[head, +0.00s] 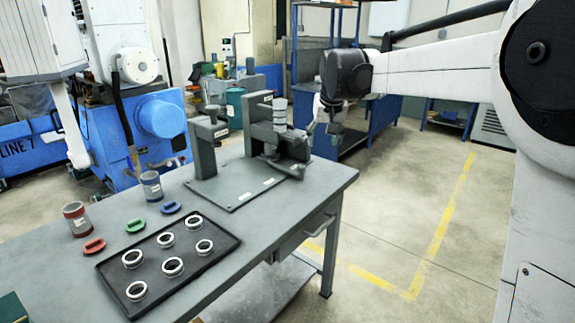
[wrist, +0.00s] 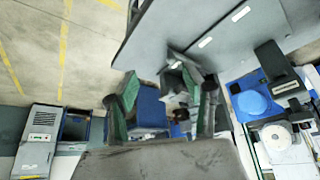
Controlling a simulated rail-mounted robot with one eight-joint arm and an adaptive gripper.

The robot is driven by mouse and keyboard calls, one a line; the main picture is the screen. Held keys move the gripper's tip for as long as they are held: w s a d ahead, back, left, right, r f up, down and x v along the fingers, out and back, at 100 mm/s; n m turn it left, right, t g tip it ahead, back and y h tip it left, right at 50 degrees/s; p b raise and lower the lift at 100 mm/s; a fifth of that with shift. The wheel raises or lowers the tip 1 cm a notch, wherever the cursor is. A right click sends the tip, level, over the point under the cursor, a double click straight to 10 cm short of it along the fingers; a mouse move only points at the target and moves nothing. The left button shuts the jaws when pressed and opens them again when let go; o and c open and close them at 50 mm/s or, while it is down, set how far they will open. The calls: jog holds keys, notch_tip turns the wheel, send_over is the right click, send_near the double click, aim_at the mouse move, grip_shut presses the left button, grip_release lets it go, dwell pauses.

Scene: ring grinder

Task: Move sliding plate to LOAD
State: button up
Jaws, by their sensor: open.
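The ring grinder fixture (head: 272,130) stands at the right end of the grey workbench, with dark upright blocks and a light grey cylinder on a dark base plate (head: 232,194). A low flat dark piece (head: 287,168) lies at the foot of its right block; I cannot tell for sure whether it is the sliding plate. White labels on the base are too small to read. My gripper (head: 333,120) is just right of the fixture, above bench height. In the wrist view, my gripper (wrist: 166,98) has its green-sided fingers apart, with no held object visible between them.
A black tray (head: 196,270) holds several metal rings. Red, green and blue oval pieces and two cups (head: 152,186) are beside it. A blue machine (head: 160,120) is behind the bench. Open floor (head: 400,230) lies to the right.

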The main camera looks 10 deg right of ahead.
jog(key=w+f+p, duration=0.1)
jog(key=w+f, duration=0.3)
jog(key=w, duration=0.6)
jog(key=g, duration=0.1)
send_near(302, 166)
jog(key=x, duration=1.1)
jog(key=shift+w+f, duration=0.25)
jog(key=shift+f, duration=0.1)
jog(key=shift+c, duration=0.5)
grip_shut()
